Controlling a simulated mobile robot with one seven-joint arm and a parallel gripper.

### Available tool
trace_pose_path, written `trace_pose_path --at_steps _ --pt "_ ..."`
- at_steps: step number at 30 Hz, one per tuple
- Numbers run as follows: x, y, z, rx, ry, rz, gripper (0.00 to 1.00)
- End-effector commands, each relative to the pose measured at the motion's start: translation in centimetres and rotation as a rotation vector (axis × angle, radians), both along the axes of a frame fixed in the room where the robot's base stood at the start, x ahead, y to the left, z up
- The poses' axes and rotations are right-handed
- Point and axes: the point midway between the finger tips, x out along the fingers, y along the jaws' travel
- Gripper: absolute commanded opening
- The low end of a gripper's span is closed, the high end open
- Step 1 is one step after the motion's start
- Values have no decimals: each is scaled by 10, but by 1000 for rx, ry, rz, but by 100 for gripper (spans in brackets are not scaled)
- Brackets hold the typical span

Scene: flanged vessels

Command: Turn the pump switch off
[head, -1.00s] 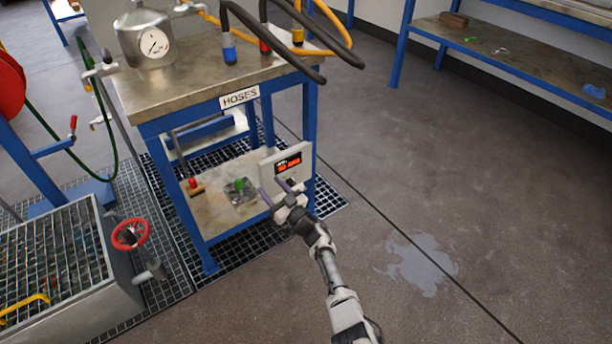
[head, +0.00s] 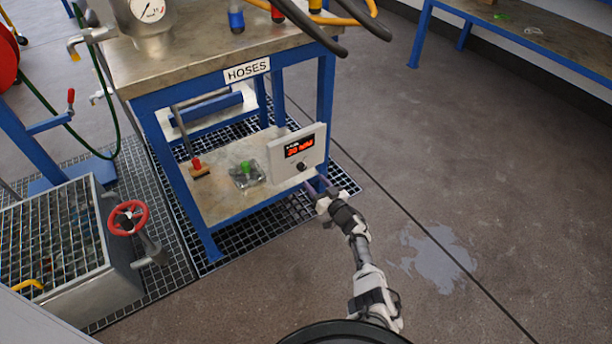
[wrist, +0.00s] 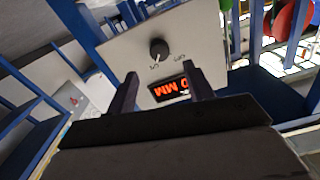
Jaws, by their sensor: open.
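The pump switch is a black rotary knob (head: 301,167) on a pale control panel (head: 312,140) with a red-lit display (head: 299,146). The panel is at the right front of the blue-framed bench's lower level. In the wrist view the knob (wrist: 159,49) shows a light pointer line and two small marks below it, too small to read surely. My gripper (head: 316,187) is open just below and right of the panel in the head view. In the wrist view my fingers (wrist: 158,90) frame the display, with the knob beyond their tips. Nothing is between the fingers, and I see no contact with the knob.
The bench (head: 200,65) carries a HOSES sign (head: 247,70) and a gauge vessel (head: 150,18). Its lower shelf holds a green-knobbed item (head: 247,172) and a red-ended tool (head: 198,168). A red handwheel (head: 128,217) stands left. The floor at right is open, with a wet patch (head: 438,260).

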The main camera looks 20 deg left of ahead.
Motion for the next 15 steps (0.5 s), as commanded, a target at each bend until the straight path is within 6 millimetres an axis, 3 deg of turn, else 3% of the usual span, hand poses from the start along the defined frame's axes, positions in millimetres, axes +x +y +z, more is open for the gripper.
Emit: trace_pose_path --at_steps 7,15 --pt "27 36 -3 0 -3 4 52" --pt "42 53 -1 -1 -1 0 52"
